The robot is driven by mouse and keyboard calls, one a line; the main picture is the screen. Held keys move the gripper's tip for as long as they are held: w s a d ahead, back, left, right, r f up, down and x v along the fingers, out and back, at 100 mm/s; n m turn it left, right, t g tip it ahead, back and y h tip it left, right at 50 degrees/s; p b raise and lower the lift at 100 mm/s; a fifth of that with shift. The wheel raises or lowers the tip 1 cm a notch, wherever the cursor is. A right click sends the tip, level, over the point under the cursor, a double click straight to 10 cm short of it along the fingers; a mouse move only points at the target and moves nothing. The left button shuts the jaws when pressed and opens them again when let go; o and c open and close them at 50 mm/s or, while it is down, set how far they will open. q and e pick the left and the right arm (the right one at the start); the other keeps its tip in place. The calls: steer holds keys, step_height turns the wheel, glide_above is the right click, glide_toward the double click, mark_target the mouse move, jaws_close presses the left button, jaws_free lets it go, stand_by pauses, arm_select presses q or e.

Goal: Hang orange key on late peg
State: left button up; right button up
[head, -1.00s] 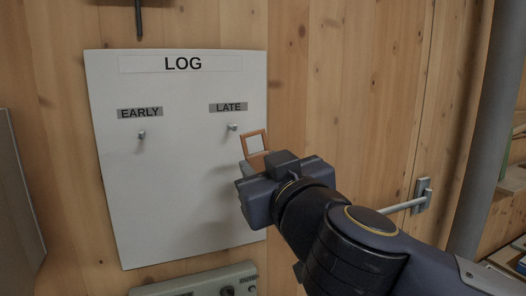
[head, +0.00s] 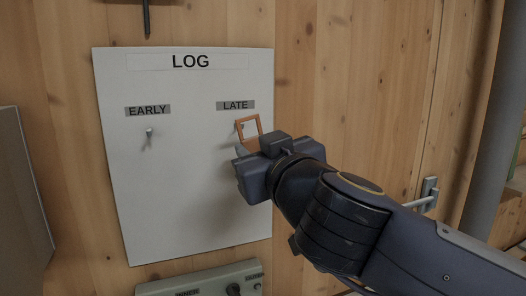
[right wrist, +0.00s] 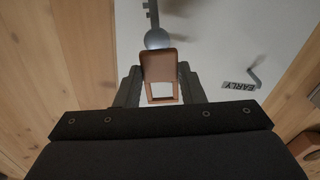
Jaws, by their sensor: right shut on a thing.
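My right gripper (head: 246,150) is shut on the orange key (head: 249,126), in front of the white board below the LATE label (head: 235,105). The key's square orange frame stands up above the fingers. In the right wrist view the orange part (right wrist: 160,66) sits between the fingers (right wrist: 160,92), with a grey round piece and toothed shaft (right wrist: 156,36) beyond it. The late peg lies at or behind the frame's left side in the head view and is mostly hidden. I cannot tell whether it passes through the opening. My left gripper is out of view.
The white LOG board (head: 170,210) hangs on a wooden wall. The early peg (head: 149,133) to the left is bare. A grey control box (head: 205,283) is below the board. A door handle (head: 428,195) is at the right.

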mark_target(255, 149)
steer(key=shift+f+x, duration=0.2)
steer(key=shift+x, duration=1.65)
steer(key=shift+w+a+f, duration=0.15)
steer(key=shift+w+f, duration=0.25)
steer(key=shift+w, duration=0.25)
steer(key=o, duration=1)
steer(key=shift+o, duration=0.2)
